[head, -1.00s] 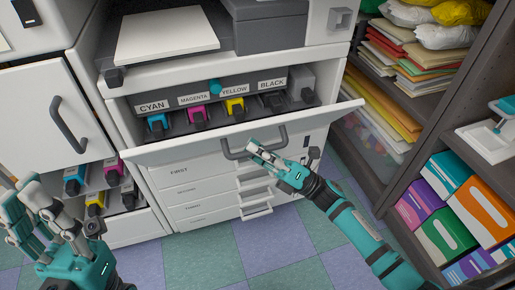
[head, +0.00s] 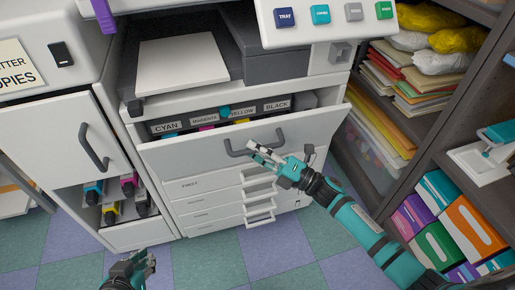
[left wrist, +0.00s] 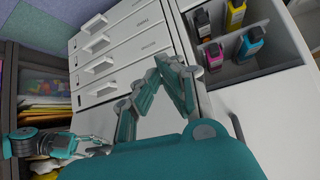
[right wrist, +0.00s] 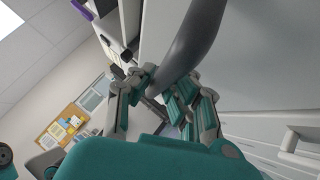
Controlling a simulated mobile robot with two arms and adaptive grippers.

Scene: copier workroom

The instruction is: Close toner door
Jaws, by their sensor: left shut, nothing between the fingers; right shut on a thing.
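The toner door (head: 195,155) is the white tilting panel on the copier's front. It stands partly raised, tilted outward. Above its top edge the colour labels show, with only the tops of the toner cartridges (head: 207,128) visible. My right gripper (head: 264,153) is at the grey door handle (head: 240,147). In the right wrist view its fingers are closed around the dark handle bar (right wrist: 192,38). My left gripper (head: 148,266) is low at the bottom edge of the head view, apart from the door. In the left wrist view its fingers (left wrist: 168,68) are shut and empty.
Paper drawers (head: 205,205) sit below the door. A white cabinet door (head: 65,130) with a handle and spare cartridges (head: 113,200) are at the left. Shelving (head: 400,180) with paper and boxes stands close at the right. The tiled floor in front is clear.

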